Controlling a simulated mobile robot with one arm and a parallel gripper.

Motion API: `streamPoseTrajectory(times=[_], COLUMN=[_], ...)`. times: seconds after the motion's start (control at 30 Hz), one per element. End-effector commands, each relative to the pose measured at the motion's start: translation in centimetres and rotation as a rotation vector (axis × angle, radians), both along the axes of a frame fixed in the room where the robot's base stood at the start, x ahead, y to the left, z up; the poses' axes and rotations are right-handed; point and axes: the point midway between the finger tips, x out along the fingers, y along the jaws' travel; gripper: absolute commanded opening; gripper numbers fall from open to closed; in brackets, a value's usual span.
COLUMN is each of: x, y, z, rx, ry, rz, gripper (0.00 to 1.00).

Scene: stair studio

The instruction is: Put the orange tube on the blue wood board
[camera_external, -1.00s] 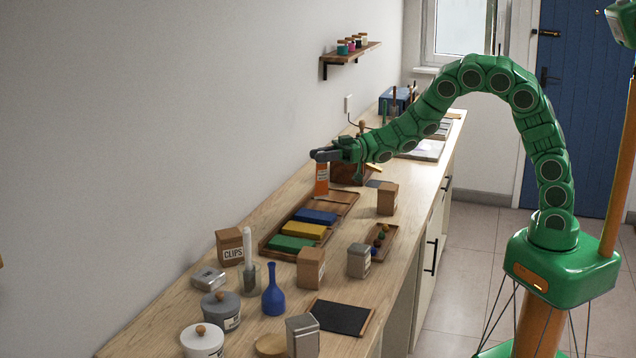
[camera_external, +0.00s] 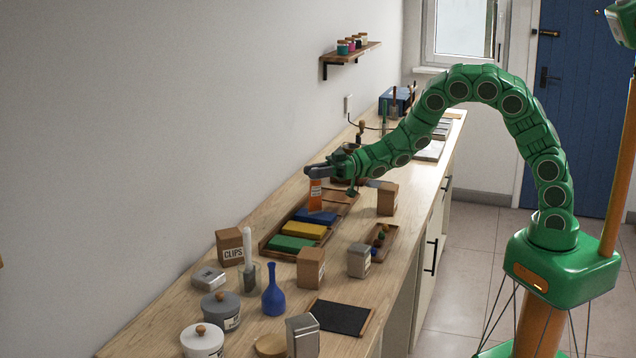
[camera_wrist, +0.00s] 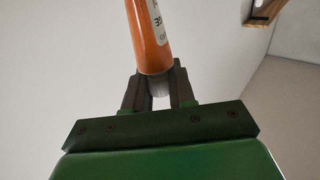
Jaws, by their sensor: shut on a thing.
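The orange tube (camera_external: 315,196) with a white label hangs upright below my gripper (camera_external: 317,172), which is shut on its upper end. In the wrist view the tube (camera_wrist: 150,35) comes out from between the two fingers of my gripper (camera_wrist: 160,82). The blue wood board (camera_external: 318,218) lies at the far end of a row in a wooden tray. The tube's lower end shows right at the blue board's far edge in the external view. I cannot tell whether they touch.
The tray (camera_external: 266,247) also holds a yellow board (camera_external: 303,231) and a green board (camera_external: 291,243). A cardboard box (camera_external: 387,200) stands to its right, and a box marked CLIPS (camera_external: 231,247) stands to its left. Nearer are a blue vase (camera_external: 273,293) and several jars.

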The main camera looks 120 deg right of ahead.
Motion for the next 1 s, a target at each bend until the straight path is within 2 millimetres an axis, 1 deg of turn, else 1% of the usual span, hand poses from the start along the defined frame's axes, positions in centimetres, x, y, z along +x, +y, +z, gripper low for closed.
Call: streamPoseTrajectory(times=[0.13, 0.17, 0.3, 0.7, 0.87, 1.0], x=[0.0, 0.0, 0.0, -0.2, -2.0, -3.9], y=[0.0, 0.0, 0.0, 0.0, -0.1, -0.2], z=[-0.3, -0.3, -0.2, 0.1, 0.0, 0.0], rx=[0.0, 0.0, 0.0, 0.0, 0.0, 0.0], ry=[0.0, 0.0, -0.001, 0.0, 0.0, 0.001], rz=[0.0, 0.0, 0.0, -0.001, -0.001, -0.003], gripper=[0.0, 0.27, 0.49, 0.5, 0.5, 0.5])
